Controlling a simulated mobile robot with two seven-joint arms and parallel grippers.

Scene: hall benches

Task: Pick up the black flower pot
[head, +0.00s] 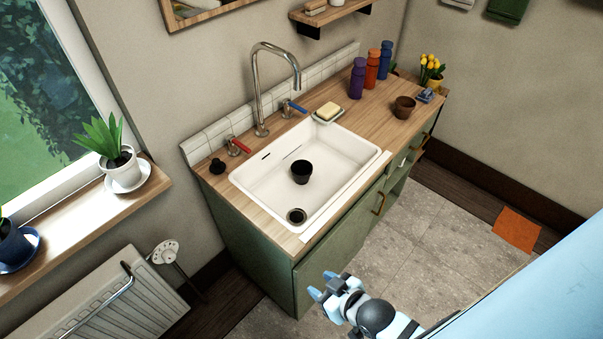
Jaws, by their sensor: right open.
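The black flower pot (301,173) stands upright in the white sink basin (342,150), behind the drain. My right gripper (321,284) is low in front of the green cabinet, at the bottom of the head view. Its light blue fingers are apart with nothing between them. It is well away from the pot and outside the sink. My left gripper is not in view.
The metal tap (258,90) arches over the sink's back edge. A brown pot (404,108), a soap dish (327,112), a purple bottle (357,78) and other bottles stand on the wooden counter (375,113). Tiled floor (400,240) in front is mostly clear.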

